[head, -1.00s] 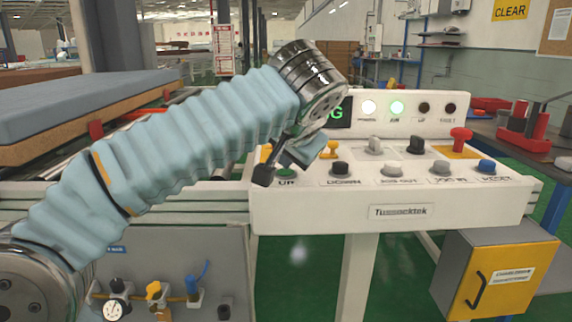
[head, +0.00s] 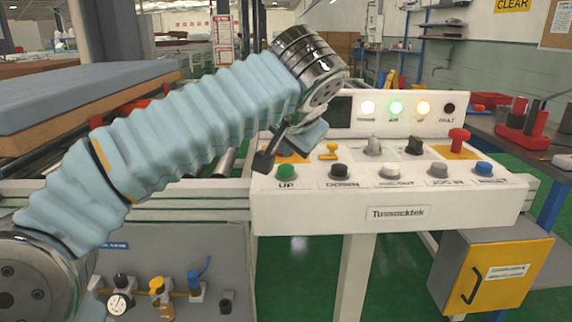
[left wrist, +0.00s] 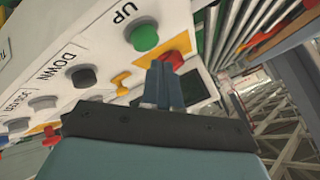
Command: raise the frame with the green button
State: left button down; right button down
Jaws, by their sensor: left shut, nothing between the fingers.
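The green UP button (head: 287,171) is at the left end of the white control console (head: 300,212). It also shows in the left wrist view (left wrist: 145,36), clear of my fingers. My left gripper (head: 264,161) is shut and empty, a little above and to the left of the button, apart from it. Its closed fingers (left wrist: 163,84) show in the left wrist view. The FAULT lamp (head: 448,108) is dark. The frame at far left is partly hidden by my arm. My right gripper is out of view.
Black DOWN button (head: 339,171), grey buttons and a blue button (head: 483,168) line the console front. A red mushroom knob (head: 459,140) stands at right. A blue-topped mattress (head: 80,88) lies at left. A yellow-doored box (head: 497,272) hangs below right.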

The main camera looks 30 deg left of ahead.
aim_at(288, 169)
pick_arm(q)
notch_tip(288, 169, up, 2)
jog(key=shift+r+p, duration=0.15)
jog(key=shift+p, duration=0.55)
jog(key=shift+r, duration=1.25)
